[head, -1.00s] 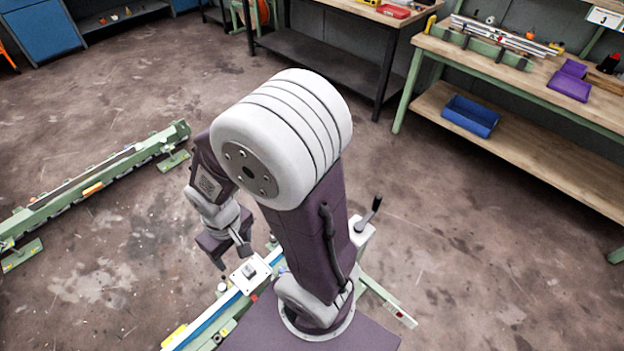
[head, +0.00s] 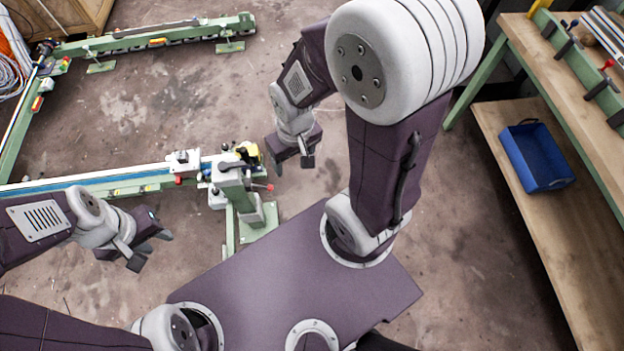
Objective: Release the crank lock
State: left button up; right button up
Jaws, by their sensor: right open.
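The green end post (head: 236,183) of a rail machine stands left of the centre in the head view. My left gripper (head: 152,250) is open and empty, left of the post and in front of the rail.
The blue-topped rail (head: 90,182) runs left from the post. More green rails (head: 155,37) stand at the back left. A wooden workbench (head: 555,60) with a blue bin (head: 537,157) on its lower shelf is at the right.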

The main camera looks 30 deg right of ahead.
aim_at(270, 187)
jog(key=l, duration=0.5)
jog(key=k+l+u, duration=0.15)
jog(key=l, duration=0.3)
jog(key=l+u, duration=0.1)
jog(key=u, duration=0.25)
jog(key=k+l+u, duration=0.1)
jog(key=u, duration=0.3)
